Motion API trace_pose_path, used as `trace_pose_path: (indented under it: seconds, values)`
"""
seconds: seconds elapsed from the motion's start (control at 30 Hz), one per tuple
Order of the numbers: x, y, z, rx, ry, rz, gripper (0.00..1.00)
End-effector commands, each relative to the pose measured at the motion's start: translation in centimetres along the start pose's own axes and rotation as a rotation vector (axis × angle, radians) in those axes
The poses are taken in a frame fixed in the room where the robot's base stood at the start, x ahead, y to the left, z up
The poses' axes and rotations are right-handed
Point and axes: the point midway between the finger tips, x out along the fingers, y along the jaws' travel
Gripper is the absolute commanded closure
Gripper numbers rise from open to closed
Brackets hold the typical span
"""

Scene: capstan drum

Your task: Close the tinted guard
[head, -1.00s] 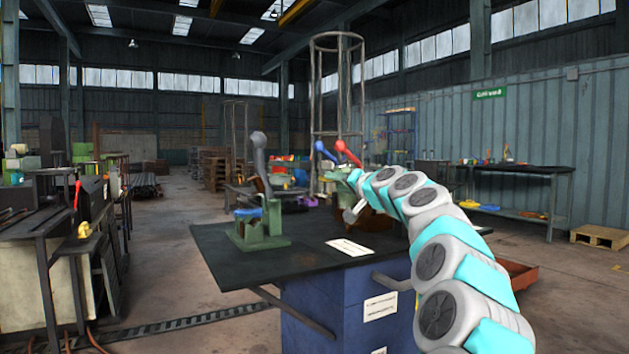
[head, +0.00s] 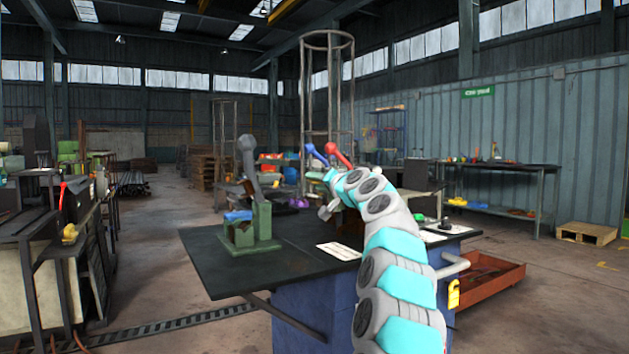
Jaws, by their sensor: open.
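I cannot make out a tinted guard in the head view; my arm covers part of the bench's far right side, where it may be hidden. My gripper (head: 327,209) is at the far end of my raised arm, above the dark bench top (head: 215,262). It is small in the view and looks empty, with its jaws open. It is right of a green fixture (head: 263,222) and apart from it. The fixture holds a blue piece (head: 238,215). A blue-knobbed lever (head: 315,153) and a red-knobbed lever (head: 338,154) rise just behind my arm's end.
A large grey lever (head: 248,160) stands behind the fixture. A white sheet (head: 340,251) lies on the bench. A red-brown tray (head: 487,287) sticks out low at right, with a yellow tag (head: 454,293) near it. Open floor lies left of the bench.

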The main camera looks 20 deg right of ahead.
Motion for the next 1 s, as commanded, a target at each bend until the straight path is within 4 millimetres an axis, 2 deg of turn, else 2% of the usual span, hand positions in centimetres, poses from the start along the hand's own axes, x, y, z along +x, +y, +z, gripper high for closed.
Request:
trace_pose_path:
  seconds: [0.23, 0.63, 1.0]
  values:
    - [1.07, -0.11, -0.08, -0.001, 0.002, -0.002, 0.55]
    - [1.3, -0.06, 0.05, 0.0, 0.0, -0.002, 0.56]
    - [1.3, -0.14, 0.06, 0.0, 0.0, -0.003, 0.97]
